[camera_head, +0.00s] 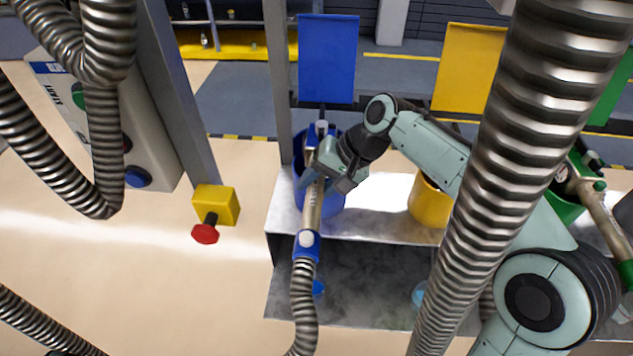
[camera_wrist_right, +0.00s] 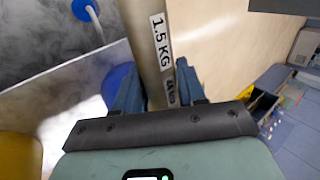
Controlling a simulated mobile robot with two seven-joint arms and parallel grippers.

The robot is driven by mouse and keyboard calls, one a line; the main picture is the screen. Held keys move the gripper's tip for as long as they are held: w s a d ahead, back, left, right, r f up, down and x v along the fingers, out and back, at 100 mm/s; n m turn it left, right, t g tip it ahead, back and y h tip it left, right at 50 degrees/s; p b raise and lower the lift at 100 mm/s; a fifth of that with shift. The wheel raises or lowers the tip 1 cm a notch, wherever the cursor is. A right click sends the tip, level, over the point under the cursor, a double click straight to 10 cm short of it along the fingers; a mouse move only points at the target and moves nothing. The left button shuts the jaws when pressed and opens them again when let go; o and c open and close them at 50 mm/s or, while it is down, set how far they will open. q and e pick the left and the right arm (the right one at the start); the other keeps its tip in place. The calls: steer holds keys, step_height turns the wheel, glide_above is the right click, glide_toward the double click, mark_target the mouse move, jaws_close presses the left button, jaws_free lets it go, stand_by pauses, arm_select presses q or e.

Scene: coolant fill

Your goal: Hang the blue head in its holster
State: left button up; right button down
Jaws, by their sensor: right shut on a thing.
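The blue head (camera_head: 312,207) is a silver tube with blue collars, a hose trailing from its lower end. My right gripper (camera_head: 322,176) is shut on its middle. In the right wrist view the fingers (camera_wrist_right: 158,88) stand on both sides of the silver tube (camera_wrist_right: 150,40), which carries a "1.5 KG" label. The blue holster (camera_head: 332,200) is a round cup in the metal shelf, under a blue panel (camera_head: 328,60). The head overlaps the holster's left side in the head view, tilted slightly. I cannot tell whether it is inside or in front. My left gripper is not in view.
A yellow holster (camera_head: 428,205) stands to the right, and a green one (camera_head: 566,212) with a green-collared head nearby. Thick metal hoses cross the view at left and right. A yellow box with a red button (camera_head: 205,233) is on the left post.

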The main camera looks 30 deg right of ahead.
steer(key=shift+f+b, duration=0.65)
steer(key=shift+f, duration=0.45)
steer(key=c, duration=0.6)
jaws_free()
steer(key=shift+o, duration=0.2)
steer(key=shift+s+f, duration=0.1)
steer(key=shift+f, duration=0.1)
steer(key=p+v, duration=0.2)
steer(key=v, duration=1.1)
steer(key=shift+r, duration=0.35)
